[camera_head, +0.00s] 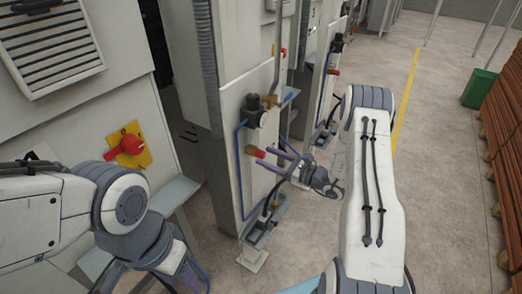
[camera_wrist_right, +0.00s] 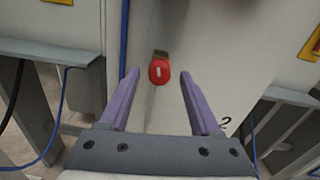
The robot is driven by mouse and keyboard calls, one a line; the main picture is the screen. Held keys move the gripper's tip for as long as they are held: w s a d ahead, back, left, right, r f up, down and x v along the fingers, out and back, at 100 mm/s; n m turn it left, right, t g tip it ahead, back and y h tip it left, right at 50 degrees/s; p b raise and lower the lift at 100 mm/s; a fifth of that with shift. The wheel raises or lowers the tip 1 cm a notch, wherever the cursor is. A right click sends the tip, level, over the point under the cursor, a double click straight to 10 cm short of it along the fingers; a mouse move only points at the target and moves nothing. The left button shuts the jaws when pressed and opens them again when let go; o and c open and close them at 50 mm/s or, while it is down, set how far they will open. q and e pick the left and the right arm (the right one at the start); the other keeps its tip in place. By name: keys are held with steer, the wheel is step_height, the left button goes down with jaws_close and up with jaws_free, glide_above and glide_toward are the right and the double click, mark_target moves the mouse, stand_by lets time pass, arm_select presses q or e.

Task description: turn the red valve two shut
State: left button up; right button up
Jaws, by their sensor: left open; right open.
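The red valve (camera_head: 254,151) is a small red knob on the side of the pale machine panel. In the right wrist view it is a red knob (camera_wrist_right: 159,75) with a white mark on its face, and a black "2" is on the panel to its lower right. My right gripper (camera_head: 263,156) is open, its two purple fingers pointing at the panel. In the right wrist view the knob appears between the fingertips, with a gap on each side. My left gripper (camera_head: 188,272) is low at the bottom edge, its fingertips not clearly shown.
A red rotary switch (camera_head: 132,144) on a yellow plate is above my left arm. A black fitting (camera_head: 253,111) with a blue hose sits above the valve. Another red knob (camera_head: 332,72) is farther back. The floor right of my right arm is open, beside brown stacks (camera_head: 502,125).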

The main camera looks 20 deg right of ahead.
mark_target(265, 156)
steer(key=shift+p+x, duration=0.4)
steer(key=shift+x, duration=1.25)
steer(key=shift+c, duration=0.3)
jaws_close()
steer(key=shift+f+m+b, duration=0.1)
steer(key=shift+m+b, duration=0.45)
steer(key=shift+m, duration=1.45)
steer(key=shift+o, duration=0.3)
jaws_free()
